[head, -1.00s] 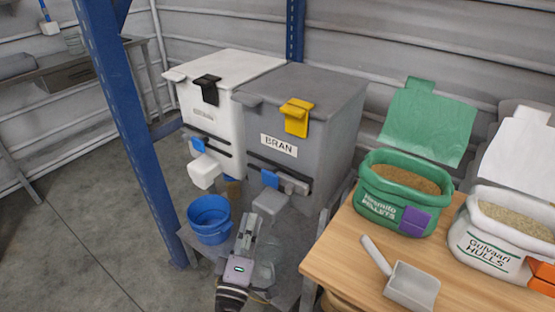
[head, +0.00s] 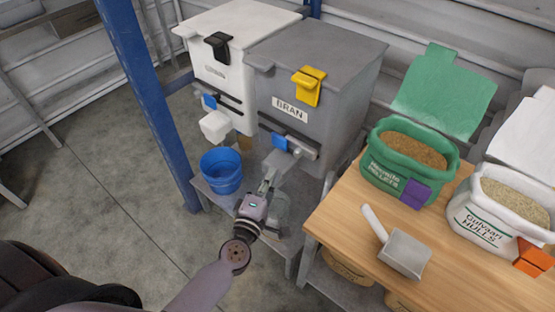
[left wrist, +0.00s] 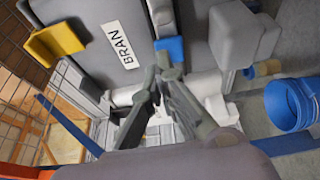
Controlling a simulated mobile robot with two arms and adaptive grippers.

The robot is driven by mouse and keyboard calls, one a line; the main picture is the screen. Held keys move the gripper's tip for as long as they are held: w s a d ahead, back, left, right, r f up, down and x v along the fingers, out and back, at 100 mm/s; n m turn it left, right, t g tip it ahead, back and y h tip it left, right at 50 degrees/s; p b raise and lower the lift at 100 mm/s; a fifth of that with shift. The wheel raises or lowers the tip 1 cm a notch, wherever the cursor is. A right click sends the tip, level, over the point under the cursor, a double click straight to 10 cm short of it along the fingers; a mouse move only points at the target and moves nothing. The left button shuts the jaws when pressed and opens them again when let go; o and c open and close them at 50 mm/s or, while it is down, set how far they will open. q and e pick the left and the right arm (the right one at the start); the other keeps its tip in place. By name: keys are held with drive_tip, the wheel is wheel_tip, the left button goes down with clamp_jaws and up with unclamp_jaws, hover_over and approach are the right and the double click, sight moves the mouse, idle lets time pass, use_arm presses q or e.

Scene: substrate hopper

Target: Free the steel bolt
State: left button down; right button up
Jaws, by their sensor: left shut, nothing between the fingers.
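The grey hopper labelled BRAN (head: 335,85) stands beside a white hopper (head: 210,80). On its lower front is a dark slot with a blue tab (head: 280,142) and a grey metal block (head: 303,148), which seem to belong to the bolt; I cannot clearly make out the bolt itself. My left gripper (head: 268,182) is shut and empty, just below the grey hopper's chute (head: 287,165). In the left wrist view, the shut fingertips (left wrist: 166,74) appear just below the blue tab (left wrist: 170,50); I cannot tell whether they touch. My right gripper is not in view.
A wooden table (head: 330,215) with feed sacks and a scoop (head: 403,255) is at right. A blue post (head: 150,100) stands left.

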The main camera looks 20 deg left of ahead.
sight(294, 152)
use_arm(q)
drive_tip(key=w, duration=0.9)
drive_tip(key=shift+w, duration=0.2)
drive_tip(key=d, duration=0.1)
drive_tip(key=s+d+p, duration=0.1)
drive_tip(key=d, duration=0.1)
drive_tip(key=shift+d, duration=0.1)
drive_tip(key=shift+s, duration=0.1)
